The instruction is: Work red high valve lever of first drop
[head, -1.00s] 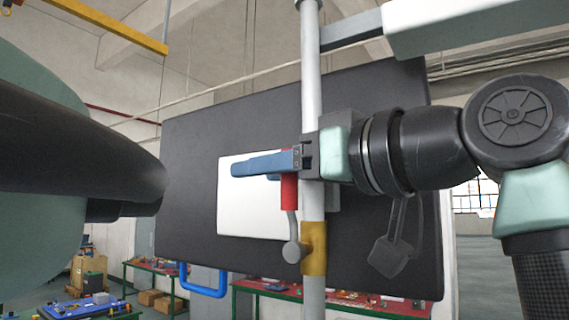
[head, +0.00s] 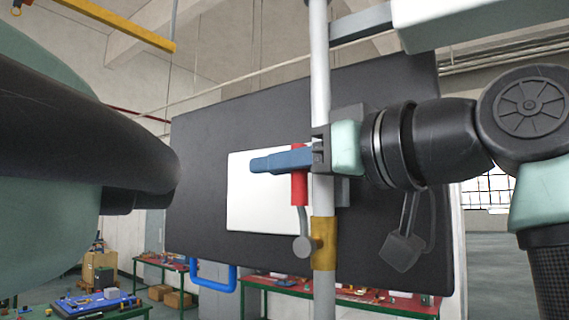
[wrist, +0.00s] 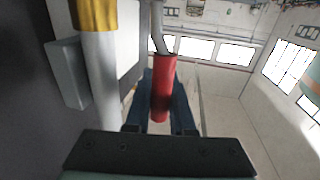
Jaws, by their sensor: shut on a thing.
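The red valve lever (head: 300,175) stands nearly upright beside the grey vertical pipe (head: 321,100) in the head view. Its bare metal stem runs down to a round grey hub (head: 303,246) by the brass-coloured valve body (head: 324,243) on the pipe. My gripper (head: 268,163) reaches in from the right with its blue fingers around the red grip. In the wrist view the red lever (wrist: 162,85) lies between the blue fingers (wrist: 160,110). The fingers hide part of the red grip in the head view.
A large dark panel (head: 395,100) with a white plate (head: 255,210) stands behind the pipe. A blue handle (head: 215,288) hangs at its lower edge. Green-edged tables (head: 350,300) with small items stand farther back. The pipe runs close beside my gripper.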

